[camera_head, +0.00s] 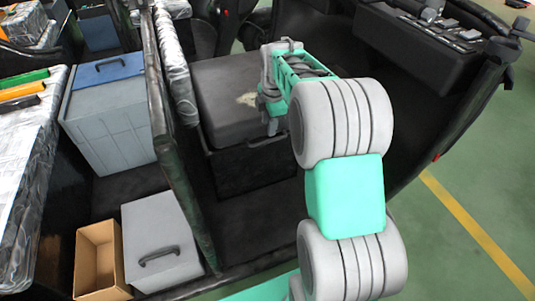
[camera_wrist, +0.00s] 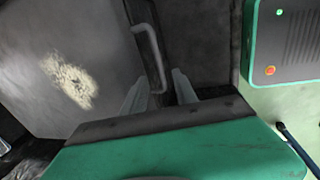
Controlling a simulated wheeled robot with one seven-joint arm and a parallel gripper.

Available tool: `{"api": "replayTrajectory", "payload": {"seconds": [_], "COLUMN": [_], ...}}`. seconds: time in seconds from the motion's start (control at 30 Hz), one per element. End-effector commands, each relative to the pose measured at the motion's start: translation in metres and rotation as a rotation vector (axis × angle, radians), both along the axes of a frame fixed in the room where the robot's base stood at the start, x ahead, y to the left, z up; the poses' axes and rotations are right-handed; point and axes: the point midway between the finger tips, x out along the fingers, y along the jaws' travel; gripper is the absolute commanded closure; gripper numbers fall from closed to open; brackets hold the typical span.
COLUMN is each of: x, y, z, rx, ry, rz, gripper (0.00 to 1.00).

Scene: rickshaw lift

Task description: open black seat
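The black seat (camera_head: 222,92) is a dark grey-black cushion with a pale worn patch, lying flat on a dark box in the middle of the vehicle. It fills the left of the wrist view (camera_wrist: 95,50). A bar handle (camera_wrist: 150,50) runs along its edge, and shows in the head view (camera_head: 265,143). My gripper (camera_wrist: 160,80) is open, its two fingers apart at one end of the handle. The handle's end shows between the fingers; I cannot tell whether they touch it. In the head view my gripper (camera_head: 271,125) is over the seat's right front edge and partly hides it.
A dark upright partition (camera_head: 172,130) stands left of the seat. Beyond it are a grey box with a blue lid (camera_head: 106,120), a grey box with a handle (camera_head: 160,240) and an open cardboard box (camera_head: 100,262). The dashboard (camera_head: 425,45) is at the upper right.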

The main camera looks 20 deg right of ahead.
Motion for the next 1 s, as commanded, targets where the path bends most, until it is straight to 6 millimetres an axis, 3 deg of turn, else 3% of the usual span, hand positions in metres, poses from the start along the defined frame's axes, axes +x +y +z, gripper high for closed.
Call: {"api": "replayTrajectory", "payload": {"seconds": [0.5, 0.77, 1.0], "x": [0.017, 0.018, 0.017], "y": [-0.003, -0.003, -0.003], "z": [-0.074, -0.076, -0.076], "rx": [-0.005, -0.006, -0.006], "ry": [-0.001, -0.003, -0.003], "rz": [0.026, 0.024, 0.024], "gripper": [0.66, 0.66, 0.84]}}
